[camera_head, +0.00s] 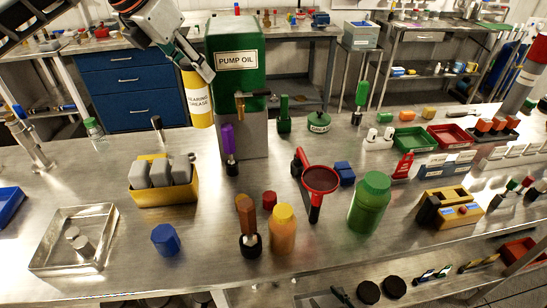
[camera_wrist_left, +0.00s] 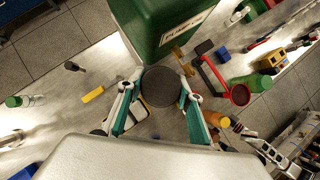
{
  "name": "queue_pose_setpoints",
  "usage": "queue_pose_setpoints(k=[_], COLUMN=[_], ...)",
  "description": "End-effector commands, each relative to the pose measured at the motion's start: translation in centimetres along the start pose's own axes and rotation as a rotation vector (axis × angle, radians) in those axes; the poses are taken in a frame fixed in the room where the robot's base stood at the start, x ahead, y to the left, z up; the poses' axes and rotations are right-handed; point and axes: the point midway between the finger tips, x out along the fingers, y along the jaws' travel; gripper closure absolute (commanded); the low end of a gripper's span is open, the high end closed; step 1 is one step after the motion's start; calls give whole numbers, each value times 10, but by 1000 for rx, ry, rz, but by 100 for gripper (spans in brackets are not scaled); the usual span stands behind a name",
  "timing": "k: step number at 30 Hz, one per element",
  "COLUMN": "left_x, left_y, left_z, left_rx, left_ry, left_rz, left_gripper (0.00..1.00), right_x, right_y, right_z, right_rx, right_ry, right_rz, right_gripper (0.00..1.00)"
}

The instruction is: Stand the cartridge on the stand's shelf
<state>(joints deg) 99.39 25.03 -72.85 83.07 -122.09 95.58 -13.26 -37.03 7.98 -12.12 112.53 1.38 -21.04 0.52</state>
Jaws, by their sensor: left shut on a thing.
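The cartridge (camera_head: 197,100), a yellow cylinder labelled as bearing grease, hangs upright in the head view, just left of the green pump oil tank (camera_head: 234,85). My left gripper (camera_head: 195,68) is shut on its upper part and holds it above the bench. In the left wrist view the cartridge's dark round end (camera_wrist_left: 161,87) sits between the fingers of my left gripper (camera_wrist_left: 160,100). The green tank rests on a grey block-like base (camera_head: 240,137). I cannot tell which surface is the stand's shelf.
A yellow bin with grey blocks (camera_head: 163,194) stands below and left of the cartridge. A purple-handled tool (camera_head: 229,143) stands before the grey base. A metal tray (camera_head: 50,262) is at front left. Bottles and a red-rimmed funnel (camera_head: 320,180) crowd the middle. Bench left of the bin is mostly clear.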

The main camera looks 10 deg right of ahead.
Motion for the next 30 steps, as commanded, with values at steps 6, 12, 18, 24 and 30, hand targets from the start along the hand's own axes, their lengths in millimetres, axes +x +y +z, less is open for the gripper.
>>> queue_pose_setpoints(k=[6, 12, 18, 24, 30], left_x=[11, 49, 89, 120, 132], left_y=[0, -1, 0, -1, 0], left_z=[-8, -33, -58, -78, -85], left_rx=[0, 0, -1, 1, 1], left_ry=[1, 2, 1, -2, -3], left_rz=[-2, -4, -3, -2, 0], left_gripper=[100, 100, 100, 100, 100], right_x=[-1, -1, -2, -3, -3], right_y=[-2, -3, -2, -1, 0], right_z=[8, 8, 2, -4, -5], right_rx=[0, 1, 0, 0, -1], right_ry=[-14, -15, -7, 2, 3], right_rz=[-3, -4, -3, -1, -1], right_gripper=[60, 60, 60, 60, 60])
